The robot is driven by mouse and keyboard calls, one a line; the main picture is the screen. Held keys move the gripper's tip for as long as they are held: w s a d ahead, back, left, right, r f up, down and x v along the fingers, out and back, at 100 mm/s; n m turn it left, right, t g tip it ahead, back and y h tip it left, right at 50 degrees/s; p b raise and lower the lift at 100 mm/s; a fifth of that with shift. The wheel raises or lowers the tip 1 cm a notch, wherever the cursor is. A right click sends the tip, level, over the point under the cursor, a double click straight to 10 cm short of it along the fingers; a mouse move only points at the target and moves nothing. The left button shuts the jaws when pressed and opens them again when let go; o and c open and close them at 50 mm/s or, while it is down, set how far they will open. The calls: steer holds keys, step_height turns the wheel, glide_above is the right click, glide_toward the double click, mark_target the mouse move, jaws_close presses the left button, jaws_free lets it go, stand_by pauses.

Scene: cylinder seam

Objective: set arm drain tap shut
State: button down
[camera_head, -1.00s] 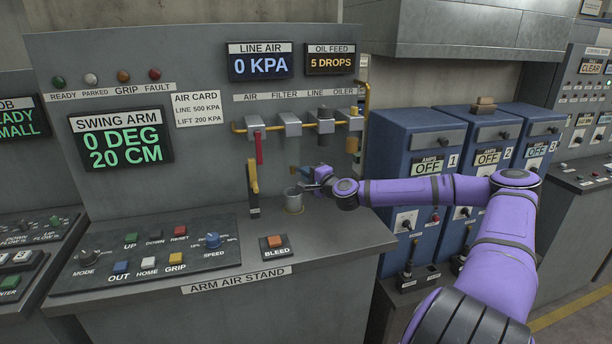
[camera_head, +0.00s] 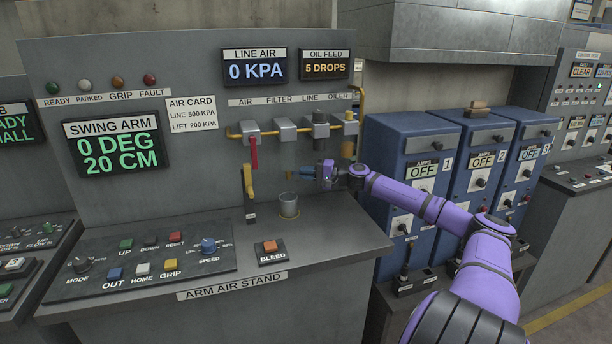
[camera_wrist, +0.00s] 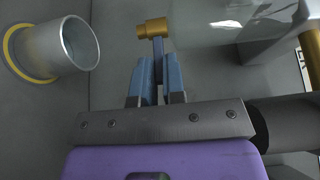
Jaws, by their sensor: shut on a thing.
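The drain tap shows in the wrist view as a brass fitting (camera_wrist: 155,28) with a slim blue-grey lever (camera_wrist: 158,62) running from it toward me. It sits beside a clear bowl (camera_wrist: 225,20). My gripper (camera_wrist: 158,82) has its two blue fingers closed on that lever, one on each side. In the head view my gripper (camera_head: 293,173) is below the filter block (camera_head: 285,128), just above and behind the cup. The tap itself is too small there to make out. The line air display (camera_head: 256,70) reads 0 KPA.
A metal cup (camera_head: 289,205) stands on the stand's ledge below my gripper; it also shows in the wrist view (camera_wrist: 78,43). A yellow lever (camera_head: 248,182) and a red handle (camera_head: 253,153) hang to the left. Blue cabinets (camera_head: 405,170) stand to the right.

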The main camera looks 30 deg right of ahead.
steer(key=shift+w+d+n+g+y, duration=0.15)
steer(key=shift+w+n+g+y, duration=0.15)
steer(key=shift+n+g+y, duration=0.25)
steer(key=shift+g, duration=0.25)
steer(key=c, duration=1.2)
jaws_free()
